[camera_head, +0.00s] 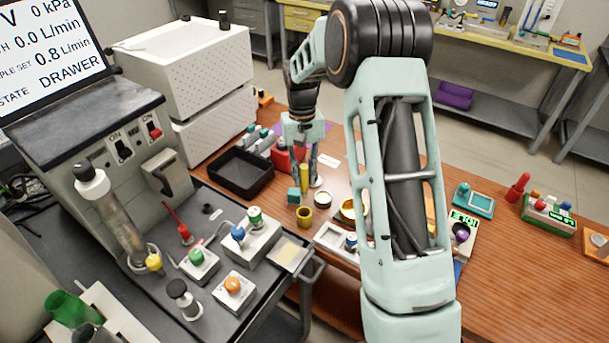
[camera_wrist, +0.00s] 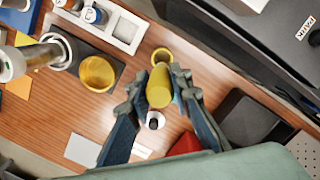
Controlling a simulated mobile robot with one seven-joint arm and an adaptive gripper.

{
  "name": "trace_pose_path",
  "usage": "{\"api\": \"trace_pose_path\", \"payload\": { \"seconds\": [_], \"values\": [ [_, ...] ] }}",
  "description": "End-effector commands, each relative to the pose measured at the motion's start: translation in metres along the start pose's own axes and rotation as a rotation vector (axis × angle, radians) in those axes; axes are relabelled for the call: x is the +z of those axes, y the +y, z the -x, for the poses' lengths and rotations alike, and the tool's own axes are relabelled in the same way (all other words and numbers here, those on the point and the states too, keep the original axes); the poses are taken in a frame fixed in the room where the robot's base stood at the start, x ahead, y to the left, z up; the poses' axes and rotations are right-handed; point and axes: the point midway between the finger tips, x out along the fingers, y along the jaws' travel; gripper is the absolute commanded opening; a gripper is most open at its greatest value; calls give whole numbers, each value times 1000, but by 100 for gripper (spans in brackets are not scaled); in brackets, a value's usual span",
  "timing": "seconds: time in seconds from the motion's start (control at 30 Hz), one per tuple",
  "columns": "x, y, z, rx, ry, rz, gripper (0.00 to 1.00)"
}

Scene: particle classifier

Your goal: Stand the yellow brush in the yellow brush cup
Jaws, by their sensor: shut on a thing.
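My gripper (camera_head: 308,166) is shut on the yellow brush (camera_head: 305,178), which hangs roughly upright below the fingers. In the wrist view the brush (camera_wrist: 160,88) shows as a yellow cylinder between the two fingers (camera_wrist: 158,98). The yellow brush cup (camera_head: 304,215) stands on the wooden table, on the near side of the brush in the head view. In the wrist view the cup's rim (camera_wrist: 161,54) shows just beyond the brush's far end. The brush appears outside the cup; its exact height above the table is hard to tell.
A yellow dish (camera_head: 348,210) and a white tray (camera_head: 331,240) stand right of the cup. A black bin (camera_head: 241,173) and red object (camera_head: 281,161) lie further left. A small white-rimmed round item (camera_head: 322,198) stands near the brush.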

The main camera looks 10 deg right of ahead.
Motion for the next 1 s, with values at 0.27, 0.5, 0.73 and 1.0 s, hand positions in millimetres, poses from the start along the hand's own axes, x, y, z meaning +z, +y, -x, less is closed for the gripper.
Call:
{"api": "trace_pose_path", "payload": {
  "seconds": [0.27,0.5,0.73,1.0],
  "values": [
    [-1,0,-14,0,-1,0,0],
    [-4,0,-37,0,-2,0,0],
    [-6,0,-54,0,0,0,0],
    [-7,0,-58,0,0,0,0]
  ]
}}
